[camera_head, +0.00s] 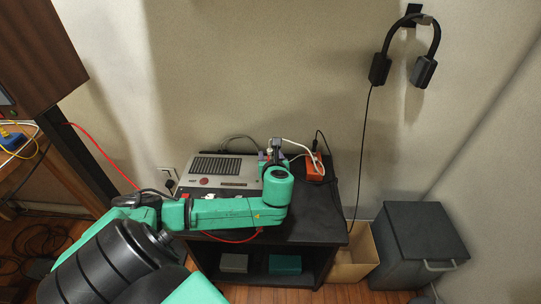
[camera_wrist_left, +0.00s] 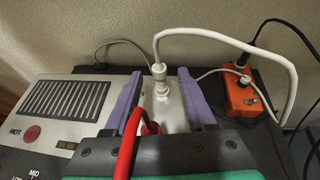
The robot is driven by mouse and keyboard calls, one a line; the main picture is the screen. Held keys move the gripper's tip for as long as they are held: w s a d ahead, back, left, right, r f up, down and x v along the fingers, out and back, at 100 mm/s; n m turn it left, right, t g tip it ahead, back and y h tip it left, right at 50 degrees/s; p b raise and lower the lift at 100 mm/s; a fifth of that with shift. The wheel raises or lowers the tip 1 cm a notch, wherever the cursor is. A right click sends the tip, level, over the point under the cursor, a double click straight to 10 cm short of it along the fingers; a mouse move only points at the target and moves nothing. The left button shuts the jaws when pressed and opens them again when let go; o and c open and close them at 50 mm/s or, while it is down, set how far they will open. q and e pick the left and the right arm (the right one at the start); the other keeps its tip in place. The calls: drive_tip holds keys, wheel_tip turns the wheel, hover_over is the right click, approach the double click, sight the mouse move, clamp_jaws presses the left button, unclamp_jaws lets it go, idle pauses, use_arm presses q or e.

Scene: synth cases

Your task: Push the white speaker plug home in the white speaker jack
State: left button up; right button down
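The white speaker plug (camera_wrist_left: 159,71) stands upright on a pale box (camera_wrist_left: 175,115), with a thick white cable arching from its top to the right. The white jack is mostly hidden under the plug; I cannot tell whether a gap remains. My left gripper (camera_wrist_left: 160,76) is open, its two purple fingers on either side of the plug with space between. In the head view the left gripper (camera_head: 271,155) is over the back of the black table, partly hidden by its own arm. My right gripper is not in view.
A red plug and cable (camera_wrist_left: 131,140) sit in front of the white plug. A grey amplifier (camera_wrist_left: 65,105) stands left, and an orange box (camera_wrist_left: 243,98) with cables stands right. The black table (camera_head: 318,215) has free room at its right front. Headphones (camera_head: 424,70) hang on the wall.

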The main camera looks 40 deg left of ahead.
use_arm(q)
drive_tip(key=p+v, duration=0.2)
drive_tip(key=v, duration=1.2)
drive_tip(key=shift+s+d+r, duration=0.15)
drive_tip(key=shift+s, duration=0.05)
